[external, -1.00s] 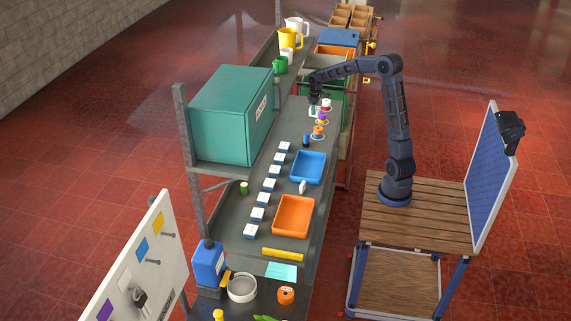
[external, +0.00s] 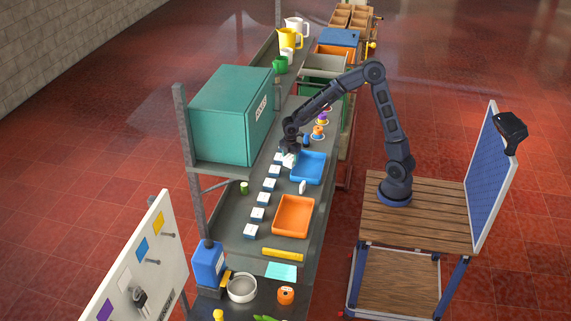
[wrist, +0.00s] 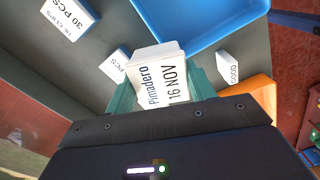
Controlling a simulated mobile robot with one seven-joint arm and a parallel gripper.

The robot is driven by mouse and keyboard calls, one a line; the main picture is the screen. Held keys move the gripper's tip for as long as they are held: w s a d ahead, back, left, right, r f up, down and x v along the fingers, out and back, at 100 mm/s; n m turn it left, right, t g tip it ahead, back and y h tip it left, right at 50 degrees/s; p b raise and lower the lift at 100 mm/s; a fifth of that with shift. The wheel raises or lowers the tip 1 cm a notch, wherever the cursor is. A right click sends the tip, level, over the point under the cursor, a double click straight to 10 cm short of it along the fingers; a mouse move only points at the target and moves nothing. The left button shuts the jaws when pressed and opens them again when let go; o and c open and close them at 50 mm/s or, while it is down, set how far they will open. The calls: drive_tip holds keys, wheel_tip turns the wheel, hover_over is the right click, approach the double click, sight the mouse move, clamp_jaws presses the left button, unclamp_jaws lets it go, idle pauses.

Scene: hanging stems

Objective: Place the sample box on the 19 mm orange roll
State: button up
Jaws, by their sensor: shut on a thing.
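My gripper (wrist: 160,88) has its teal fingers shut on a white box (wrist: 158,72) with a printed label that includes "16 NOV"; I take this as the sample box. In the external view, my gripper (external: 290,148) holds the white box (external: 289,161) at the left of the blue tray, close to the row of small boxes. An orange roll (external: 318,132) stands on the shelf behind the blue tray, in front of a purple roll (external: 322,117). Another orange roll (external: 286,295) stands on the front bench. I cannot read a size on either.
The blue tray (external: 322,168) and orange tray (external: 308,216) lie on the shelf, with a small white item (external: 303,187) between them. Several small white-topped boxes (external: 264,199) form a row at the left. The green cabinet (external: 230,115) stands close to the left of my arm.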

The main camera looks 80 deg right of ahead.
drive_tip(key=w+a+n, duration=0.2)
drive_tip(key=a+n, duration=0.2)
drive_tip(key=a, duration=0.8)
drive_tip(key=w+a+n, duration=0.2)
drive_tip(key=a+n, duration=0.1)
drive_tip(key=a, duration=0.9)
wheel_tip(320, 180, up, 11)
drive_tip(key=n, duration=1.5)
hover_over(286, 293)
wheel_tip(286, 293, down, 19)
drive_tip(key=shift+f, duration=0.2)
drive_tip(key=shift+f, duration=0.1)
drive_tip(key=o, duration=1)
